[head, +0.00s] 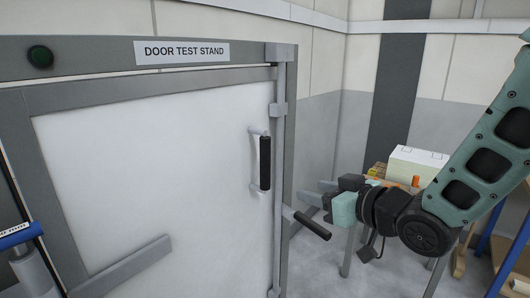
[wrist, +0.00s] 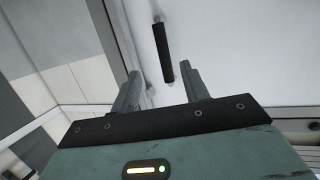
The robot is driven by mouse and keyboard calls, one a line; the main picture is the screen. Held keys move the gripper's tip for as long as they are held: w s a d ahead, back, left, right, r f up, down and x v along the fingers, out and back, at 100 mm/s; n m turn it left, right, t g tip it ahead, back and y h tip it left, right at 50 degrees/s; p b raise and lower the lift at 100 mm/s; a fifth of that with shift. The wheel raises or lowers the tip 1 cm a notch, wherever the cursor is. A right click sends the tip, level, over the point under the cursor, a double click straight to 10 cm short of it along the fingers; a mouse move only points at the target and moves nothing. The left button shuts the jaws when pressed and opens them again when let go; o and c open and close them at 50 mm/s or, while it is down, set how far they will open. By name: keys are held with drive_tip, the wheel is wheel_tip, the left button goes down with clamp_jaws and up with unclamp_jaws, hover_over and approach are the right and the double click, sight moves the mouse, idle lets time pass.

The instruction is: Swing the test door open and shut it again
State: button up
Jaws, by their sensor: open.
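The test door (head: 150,170) is a pale panel in a grey frame under a sign reading "DOOR TEST STAND". It looks shut in its frame. A black vertical pull handle (head: 265,163) is on its right side, and it also shows in the wrist view (wrist: 162,52). A black-gripped lever (head: 312,225) sticks out from the vertical rod at the door's right edge. My gripper (head: 318,193) is open and empty, to the right of the pull handle and a little above the lever. In the wrist view its two fingers (wrist: 162,88) point toward the door, apart from the handle.
A table (head: 347,243) with a white box (head: 417,167) and small items stands behind my gripper. A blue-topped post (head: 22,238) is at lower left. Floor shows right of the stand.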

sight(269, 154)
drive_tip(key=w+a+r+y+p, duration=0.1)
drive_tip(key=w+a+p, duration=0.1)
drive_tip(key=w+a, duration=0.1)
drive_tip(key=w+a+r+t+p, duration=0.1)
drive_tip(key=w+a+p, duration=0.1)
drive_tip(key=w+a, duration=0.2)
drive_tip(key=w+a+r+y+p, duration=0.1)
drive_tip(key=w+a+p, duration=0.1)
drive_tip(key=w+a, duration=0.2)
drive_tip(key=shift+w+n+y, duration=0.3)
drive_tip(key=shift+w+n, duration=0.1)
drive_tip(key=shift+w, duration=1.1)
clamp_jaws()
drive_tip(key=shift+d, duration=0.1)
